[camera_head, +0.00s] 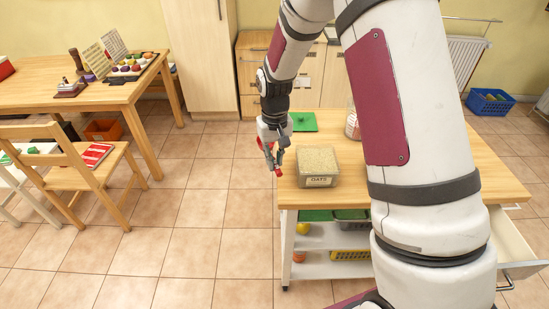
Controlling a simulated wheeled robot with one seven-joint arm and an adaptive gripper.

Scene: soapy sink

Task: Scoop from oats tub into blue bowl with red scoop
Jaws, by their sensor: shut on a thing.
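The oats tub (319,181) is a clear square container filled with pale oats, with an "OATS" label on its front. It stands on the wooden worktop near the front left edge. My gripper (274,160) is just left of the tub, pointing down, and is shut on the red scoop (279,172). Only small red parts of the scoop show around the fingers, so its bowl and contents are hard to make out. I see no blue bowl; my arm covers much of the right side of the worktop.
A green board (303,121) lies behind the tub. A jar (352,125) stands at the back, partly behind my arm. The worktop (345,192) has bare wood in front of the tub. An open drawer (522,240) sticks out at right.

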